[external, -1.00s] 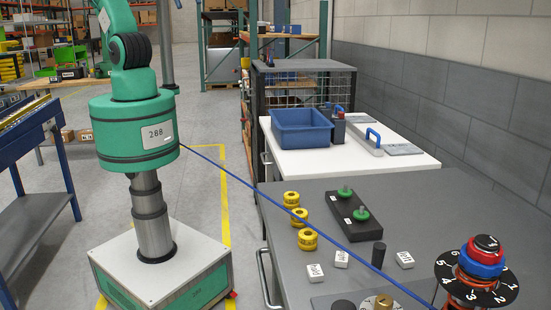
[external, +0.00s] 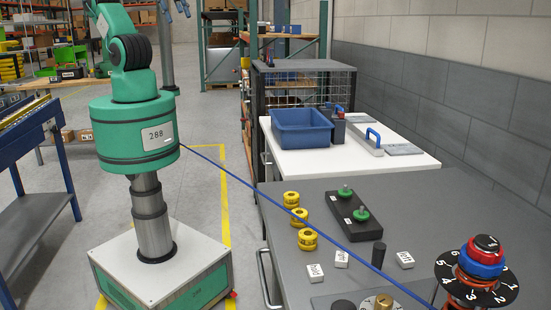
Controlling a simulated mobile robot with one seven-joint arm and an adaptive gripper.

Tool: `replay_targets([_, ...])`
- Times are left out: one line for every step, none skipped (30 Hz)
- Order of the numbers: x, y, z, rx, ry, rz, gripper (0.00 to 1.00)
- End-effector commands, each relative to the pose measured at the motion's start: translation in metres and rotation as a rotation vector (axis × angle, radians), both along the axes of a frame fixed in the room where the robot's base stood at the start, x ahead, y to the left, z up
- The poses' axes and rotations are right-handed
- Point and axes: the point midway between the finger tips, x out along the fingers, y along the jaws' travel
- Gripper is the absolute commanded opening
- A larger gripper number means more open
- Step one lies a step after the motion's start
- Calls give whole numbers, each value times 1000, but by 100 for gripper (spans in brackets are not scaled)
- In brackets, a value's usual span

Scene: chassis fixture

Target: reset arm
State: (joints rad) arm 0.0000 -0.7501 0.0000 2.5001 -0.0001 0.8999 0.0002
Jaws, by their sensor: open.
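My green arm (external: 130,60) rises from its round green body on a wheeled base at the left and runs out of the top of the picture.
The grey table (external: 255,235) bears yellow rings (external: 307,239), a black block with green-based knobs (external: 350,209), white tags and a numbered dial (external: 478,287). A blue bin (external: 302,128) stands on the white table behind. A blue cable (external: 245,181) crosses the grey table.

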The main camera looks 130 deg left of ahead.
Motion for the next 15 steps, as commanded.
replay_targets([0,0,-9,0,0,0,43])
replay_targets([0,0,-12,0,0,0,43])
replay_targets([0,0,-17,0,0,0,43])
replay_targets([0,0,-22,0,0,0,43])
replay_targets([0,0,-26,0,0,0,43])
replay_targets([0,0,-32,0,0,0,43])
replay_targets([0,0,-37,0,0,0,43])
replay_targets([0,0,-42,0,1,0,43])
replay_targets([0,0,-48,0,1,0,43])
replay_targets([0,0,-52,0,1,0,43])
replay_targets([0,0,-56,0,0,0,43])
replay_targets([0,0,-61,0,0,0,43])
replay_targets([0,0,-65,0,0,0,43])
replay_targets([0,0,-68,0,0,0,43])
replay_targets([0,0,-71,0,0,0,43])
